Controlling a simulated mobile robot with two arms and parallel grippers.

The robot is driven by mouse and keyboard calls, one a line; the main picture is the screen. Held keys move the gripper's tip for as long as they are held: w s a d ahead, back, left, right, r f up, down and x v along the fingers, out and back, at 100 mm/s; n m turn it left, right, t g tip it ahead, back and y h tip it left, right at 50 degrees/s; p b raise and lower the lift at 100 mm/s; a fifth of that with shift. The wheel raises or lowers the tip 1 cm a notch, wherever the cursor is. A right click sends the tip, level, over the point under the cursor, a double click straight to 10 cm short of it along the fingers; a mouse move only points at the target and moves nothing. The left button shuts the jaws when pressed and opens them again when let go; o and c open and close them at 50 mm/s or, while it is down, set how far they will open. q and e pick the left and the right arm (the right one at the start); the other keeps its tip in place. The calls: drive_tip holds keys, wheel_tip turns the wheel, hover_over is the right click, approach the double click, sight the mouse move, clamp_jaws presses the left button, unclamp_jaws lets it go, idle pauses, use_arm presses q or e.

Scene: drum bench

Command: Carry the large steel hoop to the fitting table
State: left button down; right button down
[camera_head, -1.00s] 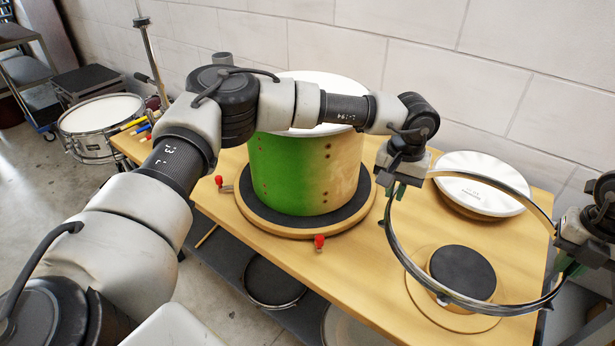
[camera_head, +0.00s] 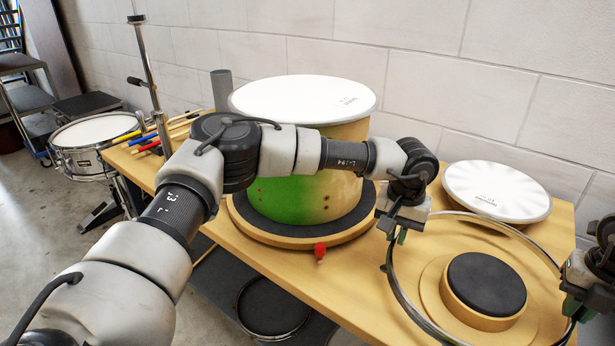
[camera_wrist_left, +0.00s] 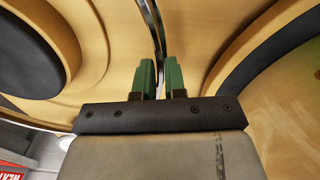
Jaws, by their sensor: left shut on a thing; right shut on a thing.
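The large steel hoop (camera_head: 398,292) is held in the air between my two grippers, above the right part of the wooden table (camera_head: 345,279). My left gripper (camera_head: 393,236) is shut on the hoop's left side. In the left wrist view the green fingers of my left gripper (camera_wrist_left: 157,75) close on the hoop's rim (camera_wrist_left: 155,30). My right gripper (camera_head: 570,300) is shut on the hoop's right side, at the right edge of the head view. The hoop encircles, in the picture, a round black-topped pad (camera_head: 484,283); its exact height above the table cannot be told.
A green and wood drum shell with a white head (camera_head: 305,100) stands on a round black-topped base (camera_head: 250,222), partly behind my left arm. A white drumhead (camera_head: 497,191) lies at the back right. Drumsticks (camera_head: 185,122) and a snare drum (camera_head: 92,132) are at the left.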

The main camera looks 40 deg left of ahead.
sight(557, 332)
use_arm(q)
drive_tip(key=shift+a+f, duration=0.1)
drive_tip(key=shift+a, duration=0.05)
use_arm(e)
drive_tip(key=shift+d+f, duration=0.1)
